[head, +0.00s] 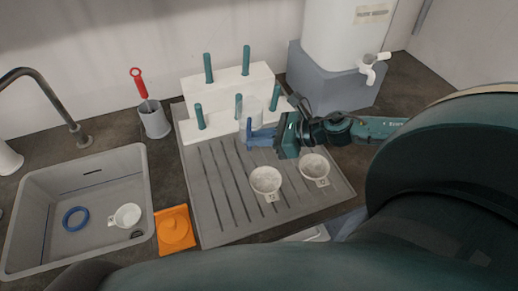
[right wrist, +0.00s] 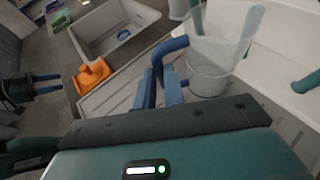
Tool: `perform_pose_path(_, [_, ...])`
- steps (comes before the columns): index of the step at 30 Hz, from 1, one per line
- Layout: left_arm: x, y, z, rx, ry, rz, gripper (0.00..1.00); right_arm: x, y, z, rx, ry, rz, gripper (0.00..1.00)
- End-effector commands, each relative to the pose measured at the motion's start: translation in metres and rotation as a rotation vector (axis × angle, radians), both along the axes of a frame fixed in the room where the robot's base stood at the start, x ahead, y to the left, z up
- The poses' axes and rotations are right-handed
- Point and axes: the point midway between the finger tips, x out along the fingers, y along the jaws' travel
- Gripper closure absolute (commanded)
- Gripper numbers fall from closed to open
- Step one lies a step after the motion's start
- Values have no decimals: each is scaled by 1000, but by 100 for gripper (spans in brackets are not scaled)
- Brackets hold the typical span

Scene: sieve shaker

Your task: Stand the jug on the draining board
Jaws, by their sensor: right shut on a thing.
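The jug (right wrist: 218,50) is clear with a blue handle (right wrist: 157,62). In the head view it is a faint clear shape (head: 251,106) by the white peg rack, over the far part of the grey ribbed draining board (head: 215,183). My right gripper (head: 262,137) comes in from the right, and its blue fingers (right wrist: 160,88) are shut on the handle. The jug looks about upright; I cannot tell whether its base touches the board. A dark teal part at the left edge of the right wrist view looks like my left gripper (right wrist: 45,84); its jaws are unclear.
The white rack (head: 230,90) with teal pegs stands behind the jug. Two white cups (head: 266,180) (head: 314,167) stand on the board's near right part. The sink (head: 40,205), an orange piece (head: 174,230) and a grey holder (head: 154,120) are left. A white tank (head: 340,40) stands back right.

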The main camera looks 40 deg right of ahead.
Motion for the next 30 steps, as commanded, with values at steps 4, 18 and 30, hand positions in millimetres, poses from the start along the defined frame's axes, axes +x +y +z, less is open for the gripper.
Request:
perform_pose_path(4, [2, 1, 0, 4, -5, -3, 48, 1, 0, -14, 2, -1, 0, 100])
perform_pose_path(18, [5, 2, 4, 5, -18, -6, 48, 0, 0, -46, -1, -3, 1, 100])
perform_pose_path(30, [5, -2, 3, -2, -24, -11, 48, 0, 0, -50, -1, -1, 1, 73])
